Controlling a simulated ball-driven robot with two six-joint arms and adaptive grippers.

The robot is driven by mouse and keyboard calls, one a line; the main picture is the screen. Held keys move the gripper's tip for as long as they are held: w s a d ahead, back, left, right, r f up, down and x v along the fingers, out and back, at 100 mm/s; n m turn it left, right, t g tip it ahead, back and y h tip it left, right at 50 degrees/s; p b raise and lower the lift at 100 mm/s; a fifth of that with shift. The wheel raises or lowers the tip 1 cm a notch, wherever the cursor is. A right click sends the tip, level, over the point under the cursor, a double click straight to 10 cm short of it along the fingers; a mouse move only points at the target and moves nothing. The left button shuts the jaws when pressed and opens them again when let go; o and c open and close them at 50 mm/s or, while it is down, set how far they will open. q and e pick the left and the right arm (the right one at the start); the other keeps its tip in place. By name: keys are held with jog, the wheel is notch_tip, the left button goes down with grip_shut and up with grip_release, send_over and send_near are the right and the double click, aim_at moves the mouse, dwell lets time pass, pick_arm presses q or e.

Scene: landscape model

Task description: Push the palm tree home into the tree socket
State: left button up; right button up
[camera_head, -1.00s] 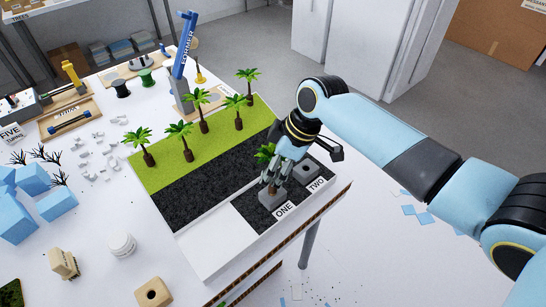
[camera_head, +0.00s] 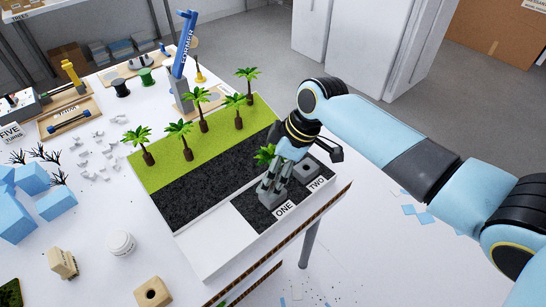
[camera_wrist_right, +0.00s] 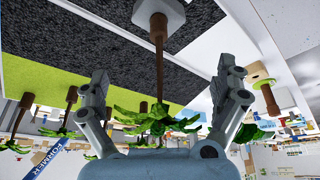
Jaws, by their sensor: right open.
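The palm tree (camera_head: 264,155) stands at the grey tree socket (camera_head: 268,201) by the ONE label; its crown shows behind my right gripper, which hides most of the trunk. I cannot tell how deep the trunk sits. My right gripper (camera_head: 271,187) reaches down around the tree. In the right wrist view its fingers (camera_wrist_right: 168,85) are open, one on each side and apart from the trunk, with the crown near the palm. My left gripper is not in view.
A second grey block (camera_head: 304,172) stands by the TWO label, close to my right gripper. Several palm trees (camera_head: 204,120) stand along the green strip (camera_head: 235,135). A wooden block (camera_head: 152,292) and a white jar (camera_head: 121,243) stand left of the model. The board's white front strip is bare.

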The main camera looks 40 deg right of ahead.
jog(key=v, duration=1.2)
dwell(0.6)
